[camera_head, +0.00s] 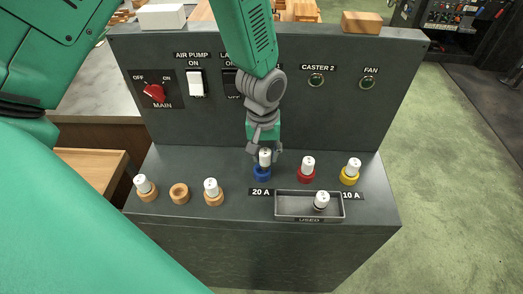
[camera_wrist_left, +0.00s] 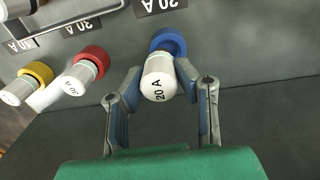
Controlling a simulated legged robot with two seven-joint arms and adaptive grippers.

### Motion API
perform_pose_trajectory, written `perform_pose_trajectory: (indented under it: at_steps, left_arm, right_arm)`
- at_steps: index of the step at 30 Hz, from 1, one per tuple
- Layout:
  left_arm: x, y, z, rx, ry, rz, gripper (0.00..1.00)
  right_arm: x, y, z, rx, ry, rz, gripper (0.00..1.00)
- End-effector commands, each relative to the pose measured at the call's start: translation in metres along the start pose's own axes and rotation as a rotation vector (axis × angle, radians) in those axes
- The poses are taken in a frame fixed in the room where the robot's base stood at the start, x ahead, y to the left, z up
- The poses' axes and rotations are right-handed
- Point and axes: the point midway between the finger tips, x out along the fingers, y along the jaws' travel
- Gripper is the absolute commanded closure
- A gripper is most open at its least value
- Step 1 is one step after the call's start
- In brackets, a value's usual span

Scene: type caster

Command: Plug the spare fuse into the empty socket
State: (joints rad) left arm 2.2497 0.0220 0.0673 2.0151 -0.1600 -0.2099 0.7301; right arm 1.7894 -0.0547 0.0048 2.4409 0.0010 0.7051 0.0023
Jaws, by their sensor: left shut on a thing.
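My left gripper (camera_head: 265,150) comes down over the blue socket (camera_head: 262,174) and is shut on a white fuse (camera_head: 265,157) marked 20 A. In the left wrist view the fuse (camera_wrist_left: 159,80) sits between the two fingers, upright at the blue ring (camera_wrist_left: 168,41); I cannot tell how deep it is seated. A red socket (camera_head: 306,176) holds a white fuse (camera_head: 308,163), and a yellow socket (camera_head: 349,177) holds another (camera_head: 354,164). My right gripper is not in view.
Wooden rings stand at the left; the middle ring (camera_head: 179,193) is empty, the outer two hold fuses (camera_head: 143,183) (camera_head: 211,187). A grey tray (camera_head: 285,208) labelled USED holds one fuse (camera_head: 321,200). An upright panel with a red switch (camera_head: 154,92) stands behind.

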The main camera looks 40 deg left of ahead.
Motion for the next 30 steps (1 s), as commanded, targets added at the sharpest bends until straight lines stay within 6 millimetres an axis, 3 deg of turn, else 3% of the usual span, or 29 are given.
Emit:
perform_pose_trajectory:
  at_steps: [30]
  left_arm:
    - [0.0002,0.0010,0.0018,0.000,0.001,-0.003,1.00]
  right_arm:
    - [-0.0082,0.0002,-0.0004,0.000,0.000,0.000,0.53]
